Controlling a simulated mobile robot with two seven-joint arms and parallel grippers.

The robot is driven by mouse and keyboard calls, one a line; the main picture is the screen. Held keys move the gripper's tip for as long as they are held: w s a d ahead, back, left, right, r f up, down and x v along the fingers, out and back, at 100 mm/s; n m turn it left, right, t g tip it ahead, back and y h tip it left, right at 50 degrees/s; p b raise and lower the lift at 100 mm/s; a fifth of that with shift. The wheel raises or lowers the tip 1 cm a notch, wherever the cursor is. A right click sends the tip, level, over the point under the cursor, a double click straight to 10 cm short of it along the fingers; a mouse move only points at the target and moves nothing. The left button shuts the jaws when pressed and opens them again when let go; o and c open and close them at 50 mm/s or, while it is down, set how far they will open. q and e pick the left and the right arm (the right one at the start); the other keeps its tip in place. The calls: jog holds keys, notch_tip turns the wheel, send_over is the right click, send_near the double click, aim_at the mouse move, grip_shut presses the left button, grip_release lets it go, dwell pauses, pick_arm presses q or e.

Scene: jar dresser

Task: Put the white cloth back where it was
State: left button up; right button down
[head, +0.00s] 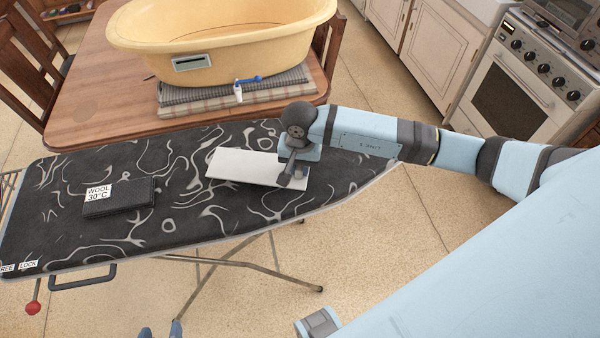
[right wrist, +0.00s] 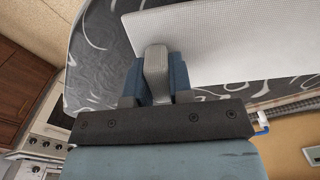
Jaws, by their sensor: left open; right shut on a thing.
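The white cloth (head: 235,166) is a flat, folded strip over the middle of the black patterned ironing board (head: 150,225). I cannot tell whether it rests on the board or is held just above it. My right gripper (head: 291,178) is shut on the cloth's right end. In the right wrist view, the white cloth (right wrist: 240,45) runs out from between the fingers of my right gripper (right wrist: 157,75). Only the blue fingertips of my left gripper (head: 161,331) show at the bottom edge of the head view, apart and empty.
A dark folded piece (head: 118,202) labelled WOOL 30°C lies on the board's left part. A yellow tub (head: 225,45) stands on folded cloths (head: 180,105) on the wooden table (head: 75,100) behind. A red-knobbed lever (head: 33,307) hangs at the board's left. An oven (head: 505,95) stands far right.

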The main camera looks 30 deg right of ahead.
jog(key=shift+f, duration=1.85)
jog(key=shift+f, duration=0.15)
jog(key=c, duration=1)
grip_release()
